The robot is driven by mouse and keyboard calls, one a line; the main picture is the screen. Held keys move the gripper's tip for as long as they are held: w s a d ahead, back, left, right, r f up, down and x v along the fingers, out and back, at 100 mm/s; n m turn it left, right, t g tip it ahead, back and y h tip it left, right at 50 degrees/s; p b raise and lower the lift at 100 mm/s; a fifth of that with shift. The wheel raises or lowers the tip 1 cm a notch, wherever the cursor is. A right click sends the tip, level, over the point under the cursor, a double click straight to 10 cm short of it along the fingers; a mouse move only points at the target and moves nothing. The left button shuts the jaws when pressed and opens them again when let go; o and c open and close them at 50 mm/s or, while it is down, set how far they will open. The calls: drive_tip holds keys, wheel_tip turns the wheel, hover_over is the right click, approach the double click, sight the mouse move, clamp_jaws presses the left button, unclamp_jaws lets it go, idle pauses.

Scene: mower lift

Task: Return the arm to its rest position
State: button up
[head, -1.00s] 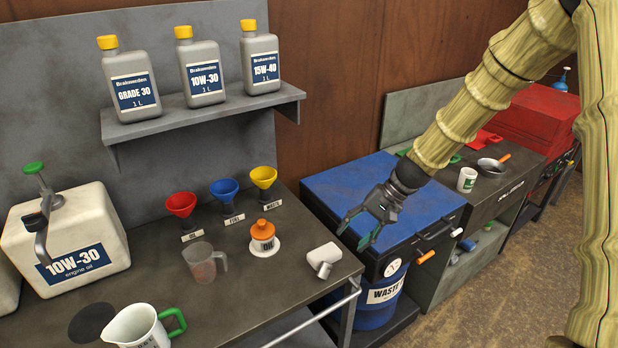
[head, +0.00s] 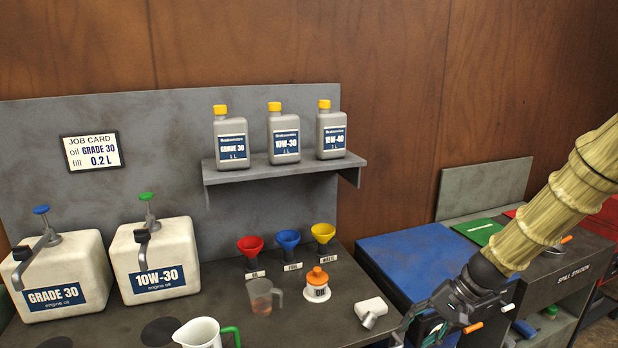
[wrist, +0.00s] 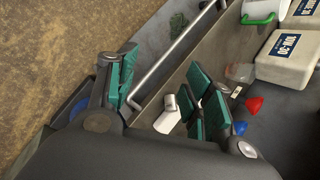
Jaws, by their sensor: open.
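My arm comes in from the right side of the head view. My gripper (head: 418,326) is at its lower end, in front of the blue-topped waste oil stand (head: 408,256) and right of the workbench's front corner. In the wrist view my gripper (wrist: 165,88) shows its green-padded fingers spread wide with nothing held between them. The bench edge and its metal rail (wrist: 178,50) lie beyond the fingers. The fingertips are partly dark and cut close to the lower edge in the head view.
The workbench holds two oil jugs (head: 155,262), three coloured funnels (head: 288,242), a measuring cup (head: 262,296), a white pitcher (head: 200,334) and a white block-like part (head: 371,310). Three bottles stand on a shelf (head: 285,170). The spill station (head: 570,270) is at right. Open floor shows in the wrist view.

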drive_tip(key=s+f+n+g+h, duration=0.1)
drive_tip(key=s+f+h, duration=0.1)
drive_tip(key=s+f, duration=0.45)
drive_tip(key=s+f+h+b, duration=0.1)
drive_tip(key=s+f+h, duration=0.15)
drive_tip(key=f, duration=0.65)
drive_tip(key=s+f+n+g+h, duration=0.1)
drive_tip(key=s+f, duration=0.4)
drive_tip(key=f, duration=0.3)
drive_tip(key=s+a+f+n, duration=0.1)
drive_tip(key=s+f, duration=0.2)
drive_tip(key=s, duration=0.4)
drive_tip(key=s+a+f+n+t+h+b, duration=0.1)
drive_tip(key=s+f+n, duration=0.1)
drive_tip(key=s+f, duration=0.2)
drive_tip(key=s+a+f+n+b, duration=0.1)
drive_tip(key=s+f, duration=0.3)
drive_tip(key=s, duration=0.6)
drive_tip(key=shift+a+f+t, duration=0.15)
drive_tip(key=shift+a+t, duration=0.15)
drive_tip(key=shift+a, duration=0.05)
drive_tip(key=shift+h, duration=0.25)
